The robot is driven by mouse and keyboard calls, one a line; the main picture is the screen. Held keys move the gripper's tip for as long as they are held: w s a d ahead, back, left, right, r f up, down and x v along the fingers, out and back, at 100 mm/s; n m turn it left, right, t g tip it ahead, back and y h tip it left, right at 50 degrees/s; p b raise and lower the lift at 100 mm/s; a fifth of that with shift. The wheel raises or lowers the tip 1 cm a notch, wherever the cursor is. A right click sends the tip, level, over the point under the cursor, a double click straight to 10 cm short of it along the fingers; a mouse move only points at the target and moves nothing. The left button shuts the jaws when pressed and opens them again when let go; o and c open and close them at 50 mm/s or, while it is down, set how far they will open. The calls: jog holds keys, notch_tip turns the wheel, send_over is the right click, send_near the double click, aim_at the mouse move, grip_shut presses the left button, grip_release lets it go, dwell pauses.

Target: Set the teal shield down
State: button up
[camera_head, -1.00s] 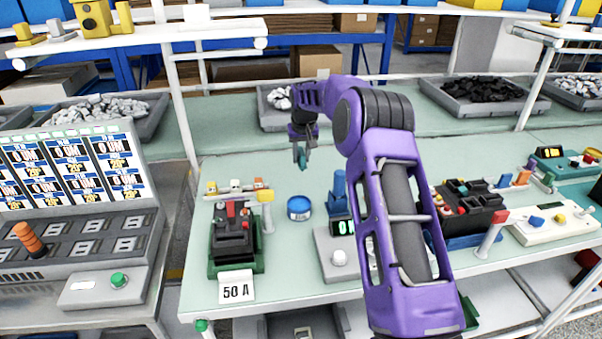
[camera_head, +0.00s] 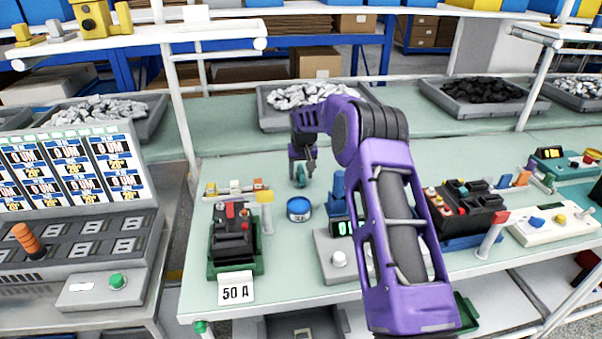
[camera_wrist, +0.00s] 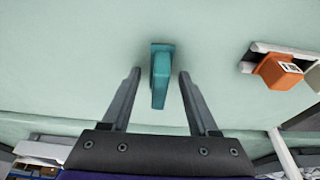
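The teal shield (camera_head: 300,177) is at the table's middle, just behind the small blue tin. It appears to stand on the pale green tabletop, though the exact contact is hard to make out. In the wrist view the shield (camera_wrist: 161,76) is between the two fingers, with a visible gap on each side. My gripper (camera_wrist: 159,74) is open around it, not touching it. In the head view my gripper (camera_head: 302,170) is low over the table, with its fingers small and partly merged with the shield.
The blue tin (camera_head: 299,208) is close in front of the shield. A black breaker on a green base (camera_head: 233,236) with a 50 A card (camera_head: 236,287) stands front left. A rail with coloured blocks (camera_head: 236,189) lies left. A grey bin (camera_head: 268,115) stands behind.

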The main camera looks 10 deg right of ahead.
jog(key=shift+s+r, duration=0.1)
jog(key=shift+r, duration=0.6)
jog(key=v, duration=1.1)
jog(key=shift+s, duration=0.1)
